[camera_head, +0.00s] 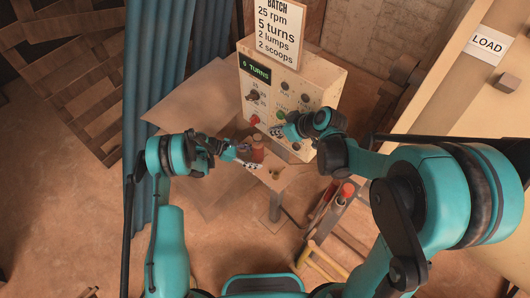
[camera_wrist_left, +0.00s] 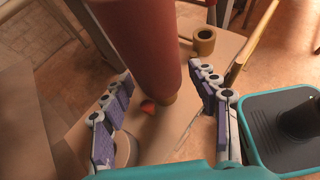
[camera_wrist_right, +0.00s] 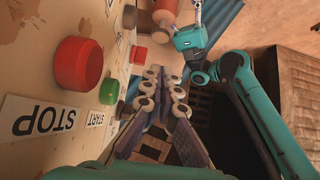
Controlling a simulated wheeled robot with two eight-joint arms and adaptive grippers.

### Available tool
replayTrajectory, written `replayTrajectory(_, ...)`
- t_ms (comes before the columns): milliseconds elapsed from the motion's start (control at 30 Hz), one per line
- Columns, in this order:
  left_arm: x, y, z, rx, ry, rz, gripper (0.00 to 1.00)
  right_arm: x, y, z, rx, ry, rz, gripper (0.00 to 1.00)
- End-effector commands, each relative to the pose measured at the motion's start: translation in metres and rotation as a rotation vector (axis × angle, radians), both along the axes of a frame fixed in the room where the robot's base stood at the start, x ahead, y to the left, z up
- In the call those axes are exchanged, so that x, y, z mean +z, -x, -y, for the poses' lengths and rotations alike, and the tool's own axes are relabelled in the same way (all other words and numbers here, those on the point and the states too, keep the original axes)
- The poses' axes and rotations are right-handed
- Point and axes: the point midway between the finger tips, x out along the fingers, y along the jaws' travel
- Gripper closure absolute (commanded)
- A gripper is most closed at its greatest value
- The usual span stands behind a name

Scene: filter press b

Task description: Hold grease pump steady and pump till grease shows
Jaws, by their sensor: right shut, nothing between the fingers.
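A red cylinder (camera_head: 257,150), perhaps the grease pump, stands at the small table by the control box; it looms large in the left wrist view (camera_wrist_left: 145,35). My left gripper (camera_head: 248,157) is open, its fingers (camera_wrist_left: 160,105) apart on either side of the cylinder's narrow end, with gaps visible. A small orange-red tip (camera_wrist_left: 148,107) shows between the fingers. My right gripper (camera_head: 278,131) is shut and empty in front of the control box face, beside the green START button (camera_wrist_right: 109,91). I cannot make out any grease.
The control box (camera_head: 310,70) has knobs, a lit turns display (camera_head: 255,69) and a red STOP button (camera_wrist_right: 78,64). A red-topped item (camera_head: 347,190) stands right of the table. Blue curtain (camera_head: 155,80) hangs left; open floor lies lower left.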

Motion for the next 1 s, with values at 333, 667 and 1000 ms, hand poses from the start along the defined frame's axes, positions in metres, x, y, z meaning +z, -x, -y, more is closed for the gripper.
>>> replayTrajectory(333,0.002,0.0,-0.003,0.0,0.001,0.0,0.36,0.0,0.0,0.0,0.0,0.0,0.0,1.0)
replayTrajectory(667,0.031,0.0,-0.058,0.004,0.001,-0.001,0.36,0.0,0.0,0.0,0.0,0.0,0.0,1.0)
replayTrajectory(1000,0.056,0.0,-0.102,0.0,0.001,-0.001,0.36,0.0,0.0,0.0,0.0,0.0,0.0,1.0)
